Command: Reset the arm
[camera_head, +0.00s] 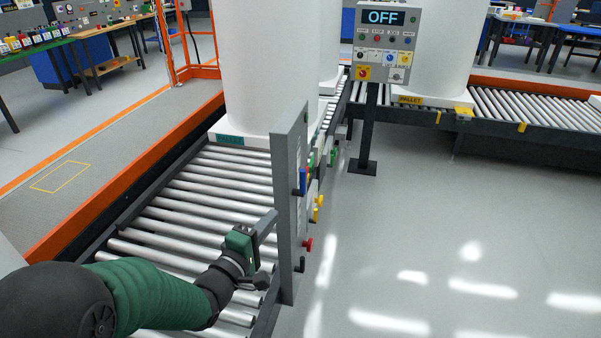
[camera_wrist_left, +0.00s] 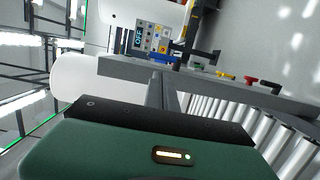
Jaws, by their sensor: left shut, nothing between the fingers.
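My left arm comes in from the lower left of the head view, with a green sleeve and a dark wrist. My left gripper (camera_head: 267,223) is shut and empty, just left of the back of an upright grey control panel (camera_head: 291,204). I cannot tell whether its tips touch the panel. In the left wrist view the shut fingers (camera_wrist_left: 161,90) reach toward the same panel (camera_wrist_left: 225,84), which lies across the picture. A red knob (camera_head: 308,244) and a yellow knob (camera_head: 319,208) stick out from the panel's far side. My right gripper is not in view.
A roller conveyor (camera_head: 190,195) runs under the arm and carries large white tanks (camera_head: 265,65). A control post with an "OFF" screen (camera_head: 384,18) stands behind. Another tank (camera_head: 430,50) stands on the right conveyor (camera_head: 520,108). The grey floor (camera_head: 450,230) at right is clear.

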